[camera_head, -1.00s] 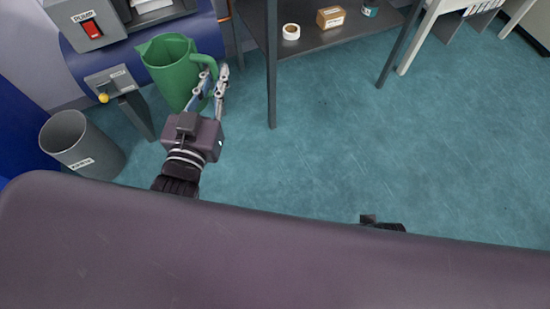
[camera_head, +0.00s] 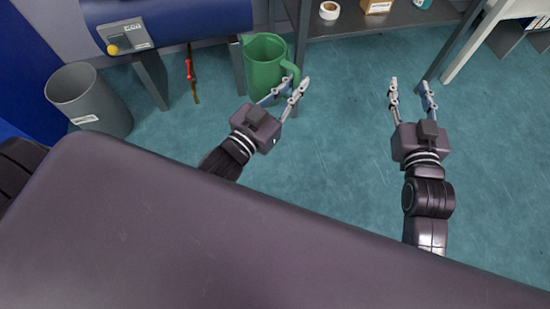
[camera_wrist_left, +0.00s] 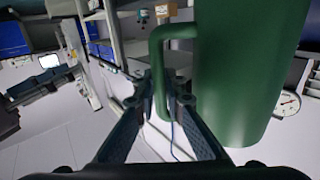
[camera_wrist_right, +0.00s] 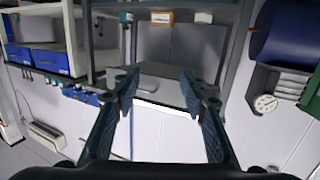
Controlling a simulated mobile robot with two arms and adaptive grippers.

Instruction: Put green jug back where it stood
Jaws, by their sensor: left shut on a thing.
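The green jug (camera_head: 265,66) is in the head view at the upper middle, upright, beside the front leg of a dark shelf. Its handle is on its right side. My left gripper (camera_head: 285,90) is shut on the handle; the left wrist view shows the fingers (camera_wrist_left: 168,105) around the lower part of the handle, with the jug body (camera_wrist_left: 250,70) filling the right side. My right gripper (camera_head: 411,84) is open and empty, to the right of the jug; its spread fingers also show in the right wrist view (camera_wrist_right: 160,88).
A dark shelf (camera_head: 400,22) behind holds a tape roll (camera_head: 329,10) and a cardboard box (camera_head: 376,5). A grey bin (camera_head: 92,98) stands at left. A blue machine (camera_head: 185,18) with a yellow knob is at upper left. The teal floor (camera_head: 340,100) between my grippers is clear.

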